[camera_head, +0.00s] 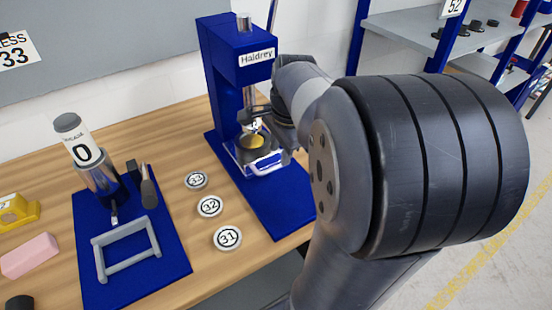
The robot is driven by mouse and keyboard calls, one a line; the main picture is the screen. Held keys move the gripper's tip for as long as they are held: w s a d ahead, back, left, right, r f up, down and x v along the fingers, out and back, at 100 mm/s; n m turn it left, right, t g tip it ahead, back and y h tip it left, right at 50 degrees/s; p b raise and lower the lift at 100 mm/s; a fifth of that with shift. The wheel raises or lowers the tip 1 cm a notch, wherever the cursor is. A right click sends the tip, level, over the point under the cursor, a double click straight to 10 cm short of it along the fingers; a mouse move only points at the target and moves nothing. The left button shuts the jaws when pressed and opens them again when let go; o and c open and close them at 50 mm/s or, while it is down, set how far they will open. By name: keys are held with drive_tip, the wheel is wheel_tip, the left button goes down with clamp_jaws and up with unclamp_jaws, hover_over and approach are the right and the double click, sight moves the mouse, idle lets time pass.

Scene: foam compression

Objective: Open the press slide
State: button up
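The blue press (228,70), labelled Haldrey, stands on a blue base plate at the back of the bench. Its press slide (262,163) is a pale, see-through tray with a blue and white front handle, low at the front of the press. A round yellowish piece (251,141) shows at the slide, under the metal plunger. My arm reaches in from the right, and my dark gripper (252,113) is beside the plunger, above the slide. The fingertips are small and partly hidden, so I cannot tell whether they are open or touch anything.
Round discs marked 31 (228,238), 32 (210,206) and 33 (196,180) lie left of the press. A blue mat (165,268) holds a gauge stand (100,182) and a grey frame (126,248). A pink block (29,256) lies far left. Shelves (410,22) stand behind right.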

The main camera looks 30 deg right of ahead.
sight(278, 166)
drive_tip(key=shift+w+f, duration=0.25)
drive_tip(key=shift+f, duration=0.9)
drive_tip(key=shift+w+f, duration=0.2)
drive_tip(key=shift+f, duration=0.9)
clamp_jaws()
